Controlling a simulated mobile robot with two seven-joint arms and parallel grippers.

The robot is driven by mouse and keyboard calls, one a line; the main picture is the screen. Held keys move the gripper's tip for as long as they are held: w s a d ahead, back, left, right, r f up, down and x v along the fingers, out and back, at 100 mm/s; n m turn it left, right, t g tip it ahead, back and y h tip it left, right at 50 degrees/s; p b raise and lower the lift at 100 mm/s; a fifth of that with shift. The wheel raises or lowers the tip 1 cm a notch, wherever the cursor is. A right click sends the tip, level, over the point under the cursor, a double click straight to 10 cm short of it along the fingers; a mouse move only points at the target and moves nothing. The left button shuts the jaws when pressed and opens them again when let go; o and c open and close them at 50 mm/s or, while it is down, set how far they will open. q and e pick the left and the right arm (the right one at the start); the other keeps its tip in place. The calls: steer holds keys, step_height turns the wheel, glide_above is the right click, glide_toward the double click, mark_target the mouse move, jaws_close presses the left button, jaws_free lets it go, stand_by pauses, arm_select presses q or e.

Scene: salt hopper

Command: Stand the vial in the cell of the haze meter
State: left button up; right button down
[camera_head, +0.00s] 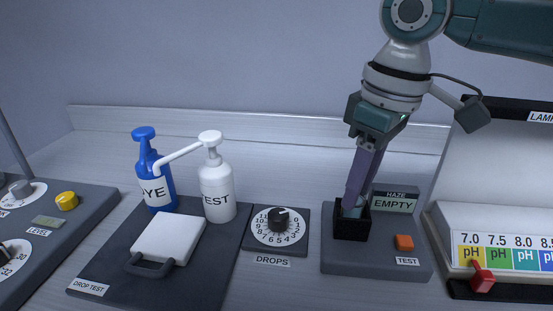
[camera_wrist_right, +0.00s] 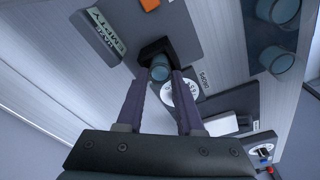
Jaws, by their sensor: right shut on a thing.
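The haze meter (camera_head: 376,259) is a grey base with a square black cell (camera_head: 350,226), an orange TEST button (camera_head: 404,242) and a display (camera_head: 395,201) reading EMPTY. My right gripper (camera_head: 357,203) comes down from above, its purple fingers at the cell's mouth. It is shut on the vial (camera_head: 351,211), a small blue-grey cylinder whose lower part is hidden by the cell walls. In the wrist view the vial (camera_wrist_right: 159,73) shows between the fingertips against the black cell (camera_wrist_right: 152,48). I cannot tell whether it touches the cell floor. My left gripper is not in view.
Left of the meter stand a DROPS dial (camera_head: 278,227), a white TEST bottle (camera_head: 218,190), a blue DYE bottle (camera_head: 156,180) and a white lidded block (camera_head: 168,238). A pH comparator (camera_head: 500,225) stands close on the right. Blue-tinted vessels (camera_wrist_right: 277,58) show in the wrist view.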

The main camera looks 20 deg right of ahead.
mark_target(364, 193)
steer(key=shift+f, duration=0.65)
steer(key=shift+f, duration=0.2)
steer(key=shift+s+d+f, duration=0.15)
steer(key=shift+d+f, duration=0.1)
steer(key=shift+f, duration=0.35)
steer(key=c, duration=0.6)
jaws_free()
steer(key=shift+c, duration=0.2)
steer(key=shift+o, duration=0.5)
steer(key=shift+r, duration=0.15)
step_height(364, 193, up, 13)
steer(key=s+p, duration=0.1)
steer(key=shift+r, duration=0.15)
